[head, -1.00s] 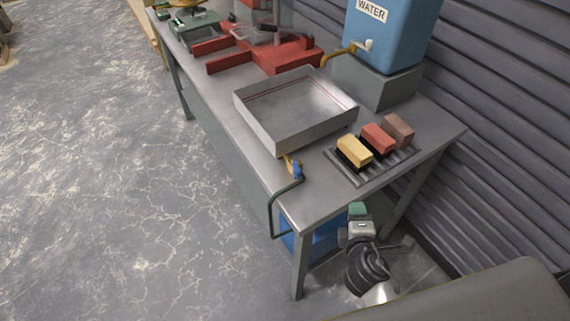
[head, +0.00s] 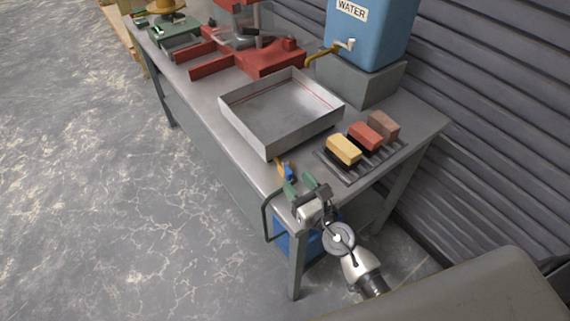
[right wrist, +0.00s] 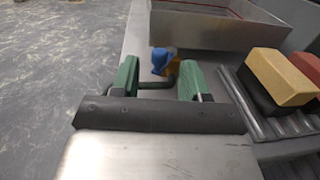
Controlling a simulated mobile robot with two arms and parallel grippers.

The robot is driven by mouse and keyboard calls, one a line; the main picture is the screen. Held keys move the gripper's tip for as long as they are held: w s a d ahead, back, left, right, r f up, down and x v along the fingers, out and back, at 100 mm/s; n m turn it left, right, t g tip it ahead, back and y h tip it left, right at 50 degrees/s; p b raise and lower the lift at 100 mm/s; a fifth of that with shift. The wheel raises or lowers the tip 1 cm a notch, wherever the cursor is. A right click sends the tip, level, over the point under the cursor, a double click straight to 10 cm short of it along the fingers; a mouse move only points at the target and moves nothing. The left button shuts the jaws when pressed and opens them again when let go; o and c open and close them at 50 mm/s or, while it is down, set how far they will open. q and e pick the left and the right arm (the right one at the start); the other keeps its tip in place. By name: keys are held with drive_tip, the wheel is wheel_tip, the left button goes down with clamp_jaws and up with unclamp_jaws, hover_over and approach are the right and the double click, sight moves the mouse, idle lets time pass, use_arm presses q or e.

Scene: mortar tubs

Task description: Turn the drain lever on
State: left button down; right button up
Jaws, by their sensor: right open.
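The drain lever (head: 289,173) is a small blue handle on the brass drain fitting (head: 280,163) at the near corner of the metal tray (head: 268,140). A dark green hose runs from it over the bench edge. My right gripper (head: 300,184) is open, with green fingers, just short of the lever. In the right wrist view the blue lever (right wrist: 160,60) shows ahead, between and beyond the two fingertips, and the hose passes between the fingers. Whether a finger touches the hose is unclear. My left gripper is not in view.
A rack (head: 346,177) with yellow, red and brown sponge-like blocks sits right of the lever. A blue WATER tank (head: 368,40) on a grey block and a red machine (head: 265,60) stand farther back. A blue bin (head: 283,244) is under the bench.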

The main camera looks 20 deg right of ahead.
sight(286, 167)
drive_tip(key=x, duration=0.6)
drive_tip(key=shift+w+a, duration=0.1)
drive_tip(key=shift+w, duration=0.1)
clamp_jaws()
drive_tip(key=shift+f+y, duration=0.15)
drive_tip(key=shift+y, duration=0.15)
drive_tip(key=n+g+y+b, duration=0.1)
drive_tip(key=y+b, duration=0.1)
drive_tip(key=d+n+y+b, duration=0.1)
drive_tip(key=n+b, duration=0.1)
drive_tip(key=b, duration=0.1)
drive_tip(key=shift+s+f+g+y, duration=0.1)
drive_tip(key=shift+f+g+y, duration=0.05)
drive_tip(key=shift+g+y, duration=0.25)
drive_tip(key=shift+d+r+n+g+y+b, duration=0.1)
drive_tip(key=shift+r+n+g+y+b, duration=0.2)
drive_tip(key=shift+y+b, duration=0.1)
